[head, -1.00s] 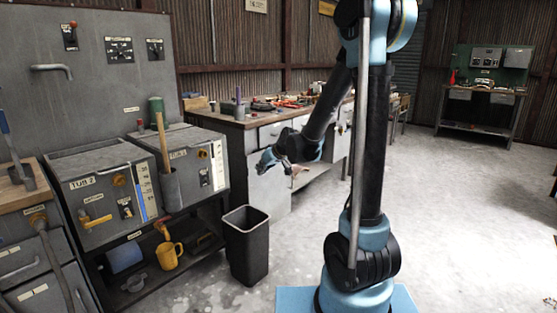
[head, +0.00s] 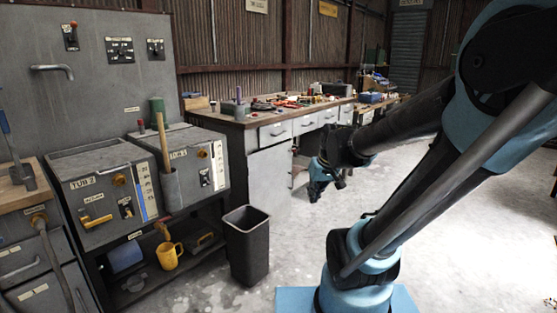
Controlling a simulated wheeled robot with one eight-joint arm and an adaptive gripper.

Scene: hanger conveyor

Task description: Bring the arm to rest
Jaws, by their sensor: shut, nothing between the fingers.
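My arm stands at the right of the head view and leans to the right, folded at the elbow. My gripper (head: 316,190) hangs at its end near the middle of the picture, fingers pointing down. It is shut and empty, in free air in front of the workbench drawers. Its fingertips are small and dark at this distance. It looks apart from everything around it.
A workbench (head: 262,134) with tools runs along the back wall. A black bin (head: 246,247) stands on the floor left of my gripper. The two tubs, TUB 2 (head: 104,195) and TUB 1 (head: 200,160), stand at the left. Open concrete floor (head: 455,235) lies at the right.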

